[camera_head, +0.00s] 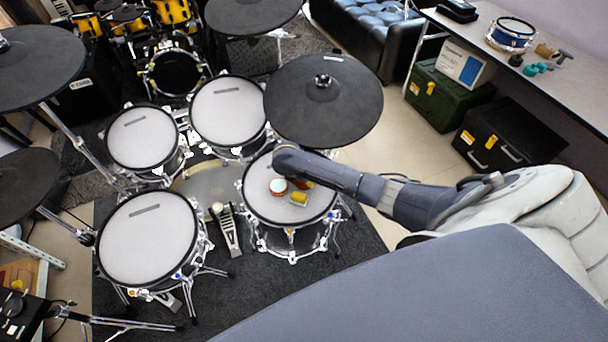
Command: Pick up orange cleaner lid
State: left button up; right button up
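A few small objects lie on the grey mesh pad (262,208) of the lower right drum. One is a round red item with a pale top (278,187). Beside it on the right is a yellow item (299,198). A small orange-red patch (305,184) shows just behind the yellow item, partly covered by my arm. I cannot tell which of these is the orange cleaner lid. My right gripper (286,160) is at the end of the arm from the right, over the pad's far part. Its fingers cannot be made out. My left gripper is out of view.
A black cymbal pad (323,103) stands just behind my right gripper. More drum pads stand to the left, one large (149,238) and two smaller (142,138) (228,111). A pedal (226,232) stands between the near drums. A table (545,62) stands at the far right.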

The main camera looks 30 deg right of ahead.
jog(key=shift+f, duration=0.15)
jog(key=shift+c, duration=0.6)
grip_shut()
